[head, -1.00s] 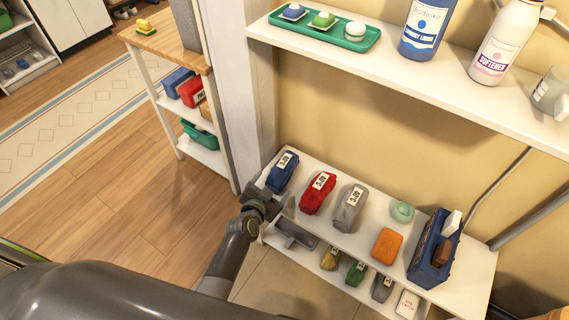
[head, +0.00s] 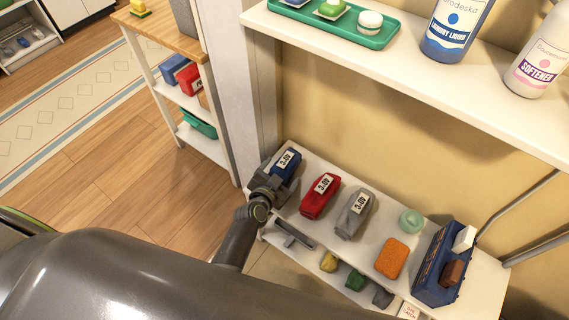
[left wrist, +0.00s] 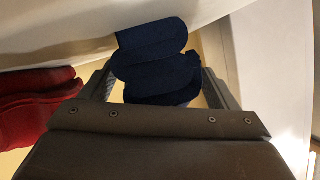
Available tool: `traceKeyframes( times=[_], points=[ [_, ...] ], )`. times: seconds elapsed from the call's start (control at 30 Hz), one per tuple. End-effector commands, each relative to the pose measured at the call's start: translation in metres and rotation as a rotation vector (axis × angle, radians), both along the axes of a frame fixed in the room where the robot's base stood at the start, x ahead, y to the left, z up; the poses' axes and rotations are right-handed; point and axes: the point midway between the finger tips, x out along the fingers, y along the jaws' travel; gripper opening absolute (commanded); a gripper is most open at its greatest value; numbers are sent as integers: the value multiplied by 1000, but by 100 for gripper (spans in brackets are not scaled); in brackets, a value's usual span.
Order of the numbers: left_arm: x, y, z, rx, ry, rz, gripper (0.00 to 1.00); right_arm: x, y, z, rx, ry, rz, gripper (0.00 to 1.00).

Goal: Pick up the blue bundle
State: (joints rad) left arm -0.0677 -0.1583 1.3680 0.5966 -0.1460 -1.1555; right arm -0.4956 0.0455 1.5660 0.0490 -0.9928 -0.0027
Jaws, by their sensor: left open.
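The blue bundle (head: 287,163) lies at the left end of the low white shelf, with a white label band on it. My left gripper (head: 270,183) is at its near end. In the left wrist view the blue bundle (left wrist: 155,62) sits between the two open fingers (left wrist: 157,88), with a gap visible on the right side. Its far end reaches beyond the fingertips. The near part of the bundle is partly hidden by the gripper in the head view. My right gripper is not in view.
A red bundle (head: 320,196) and a grey bundle (head: 354,214) lie to the right on the same shelf (head: 385,219). Beyond are an orange block (head: 392,258), a green round item (head: 411,221) and a blue caddy (head: 440,264). An upper shelf (head: 420,100) overhangs behind.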

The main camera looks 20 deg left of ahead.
Motion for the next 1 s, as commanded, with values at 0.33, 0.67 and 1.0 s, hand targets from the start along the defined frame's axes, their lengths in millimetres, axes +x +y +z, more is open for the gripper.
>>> traceKeyframes(
  times=[0.33,0.67,1.0],
  points=[
    [0,0,0,0,0,0,68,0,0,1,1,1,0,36],
    [0,0,1,0,-1,0,32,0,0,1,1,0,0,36],
    [0,0,3,0,-1,0,32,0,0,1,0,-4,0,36]
  ],
)
